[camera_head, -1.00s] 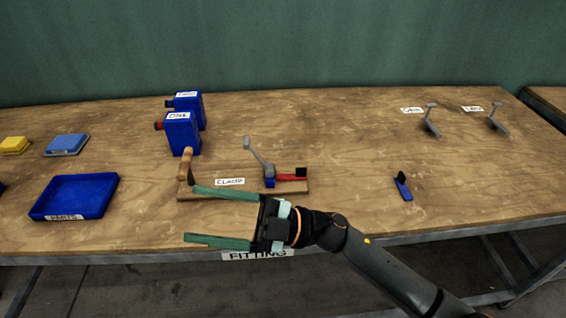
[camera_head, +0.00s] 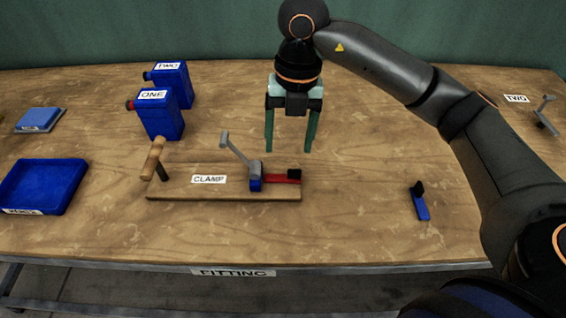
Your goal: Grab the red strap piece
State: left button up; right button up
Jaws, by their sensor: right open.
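The red strap piece (camera_head: 279,179) lies flat on the right end of the wooden clamp board (camera_head: 225,192), with a black block at its right end. Its left end meets a blue block under the clamp's grey lever (camera_head: 236,150). My right gripper (camera_head: 290,150) points down above and just behind the strap piece. Its two green fingers are apart with nothing between them, and they do not touch the strap piece. My left gripper is not in view.
Blue boxes labelled ONE (camera_head: 160,118) and TWO (camera_head: 174,88) stand behind the board. A blue tray (camera_head: 40,188) is at the left. A blue piece with a black block (camera_head: 420,205) lies at the right. The table's front edge is clear.

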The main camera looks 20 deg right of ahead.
aim_at(295, 170)
jog(key=shift+m+h, duration=0.3)
jog(key=shift+h, duration=0.3)
jog(key=f, duration=0.3)
jog(key=w+d+f, duration=0.1)
jog(key=f, duration=0.3)
jog(key=d+f, duration=0.1)
jog(key=f, duration=0.3)
jog(key=shift+w+d+f+b, duration=0.1)
jog(key=shift+w+f+b, duration=0.1)
jog(key=shift+w+b, duration=0.1)
grip_shut()
